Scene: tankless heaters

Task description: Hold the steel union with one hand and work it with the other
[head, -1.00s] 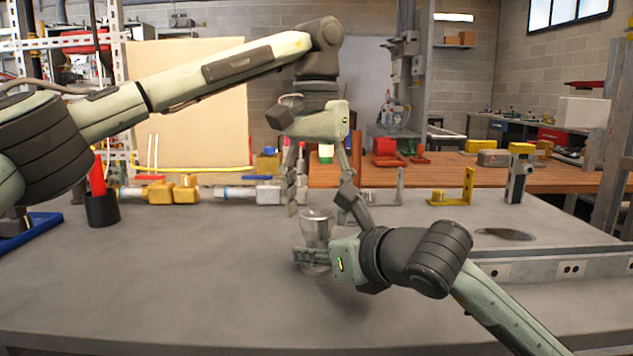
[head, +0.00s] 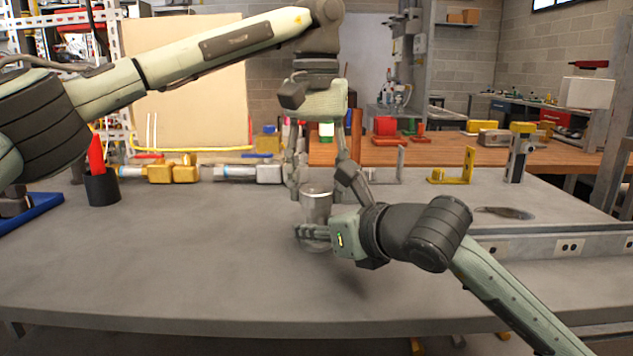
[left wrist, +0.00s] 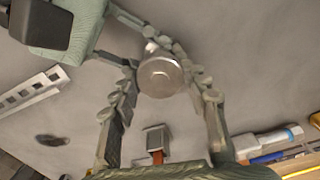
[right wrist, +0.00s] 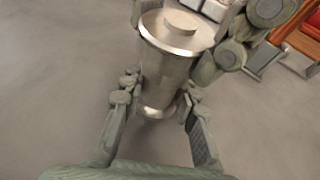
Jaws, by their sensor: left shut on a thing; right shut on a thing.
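The steel union (head: 317,203) is a shiny silvery cylinder with a flanged rim and a small raised cap, standing upright over the grey table. My left gripper (head: 318,188) comes down from above, shut on its upper part. In the left wrist view the union's round top (left wrist: 160,76) sits between the left fingers. My right gripper (head: 318,236) reaches in from the right, shut on its lower part. In the right wrist view the union (right wrist: 172,60) stands between the right fingers (right wrist: 158,100), with a left finger beside its upper part. The fingers partly hide it.
A black cup (head: 102,188) with a red item stands at the left. Pipe fittings (head: 185,172) lie along the back. A yellow bracket (head: 455,172) and a grey rail with sockets (head: 545,245) are at the right. The table's front left is clear.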

